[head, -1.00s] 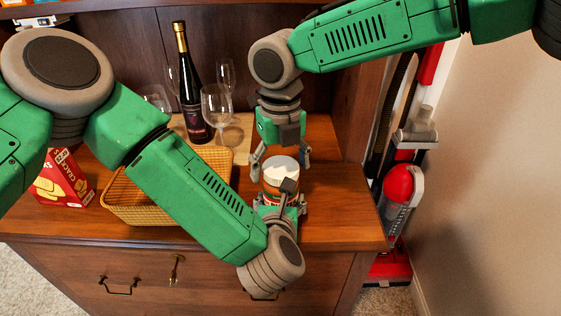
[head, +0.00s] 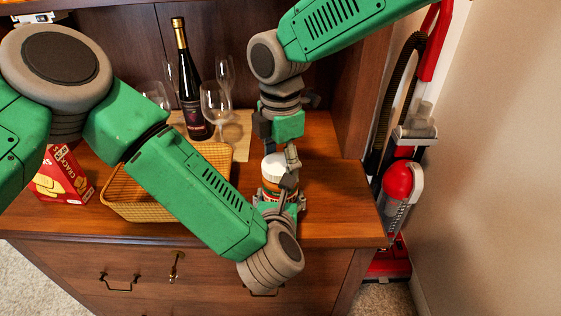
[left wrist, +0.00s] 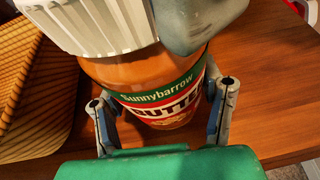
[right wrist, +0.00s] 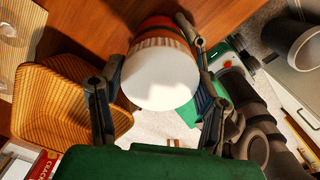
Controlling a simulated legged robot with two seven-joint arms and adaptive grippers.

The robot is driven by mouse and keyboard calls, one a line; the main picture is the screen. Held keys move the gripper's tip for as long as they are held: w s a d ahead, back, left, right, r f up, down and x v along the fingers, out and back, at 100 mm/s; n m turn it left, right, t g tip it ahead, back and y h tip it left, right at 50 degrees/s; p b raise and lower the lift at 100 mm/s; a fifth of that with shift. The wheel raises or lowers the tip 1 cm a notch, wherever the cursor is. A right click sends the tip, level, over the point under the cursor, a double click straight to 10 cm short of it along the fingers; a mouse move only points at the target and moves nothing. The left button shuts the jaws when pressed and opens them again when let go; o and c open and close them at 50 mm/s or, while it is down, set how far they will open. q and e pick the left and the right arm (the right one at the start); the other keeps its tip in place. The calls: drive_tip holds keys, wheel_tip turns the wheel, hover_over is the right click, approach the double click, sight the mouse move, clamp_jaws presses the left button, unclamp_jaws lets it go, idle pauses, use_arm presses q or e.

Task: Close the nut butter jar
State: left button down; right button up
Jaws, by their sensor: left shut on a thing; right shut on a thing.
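The nut butter jar (head: 271,189) stands upright near the front of the wooden counter. Its red, white and green label faces the left wrist view (left wrist: 165,100). My left gripper (head: 281,203) is shut on the jar's body, low down, one finger on each side. The white ribbed lid (head: 272,166) is at the jar's top and also shows in the left wrist view (left wrist: 92,25). My right gripper (head: 280,158) reaches down from above and is shut on the lid (right wrist: 160,77). Whether the lid is fully seated is hidden.
A wicker basket (head: 150,211) stands left of the jar, partly behind my left arm. A red cracker box (head: 63,180) is at far left. A wine bottle (head: 190,85) and glasses (head: 215,103) stand behind. A red vacuum (head: 398,187) is beyond the right edge.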

drive_tip(key=m, duration=0.5)
drive_tip(key=shift+m, duration=0.3)
drive_tip(key=m, duration=0.4)
drive_tip(key=shift+a, duration=0.1)
drive_tip(key=o, duration=1.3)
drive_tip(key=shift+r, duration=2.25)
drive_tip(key=shift+c, duration=0.4)
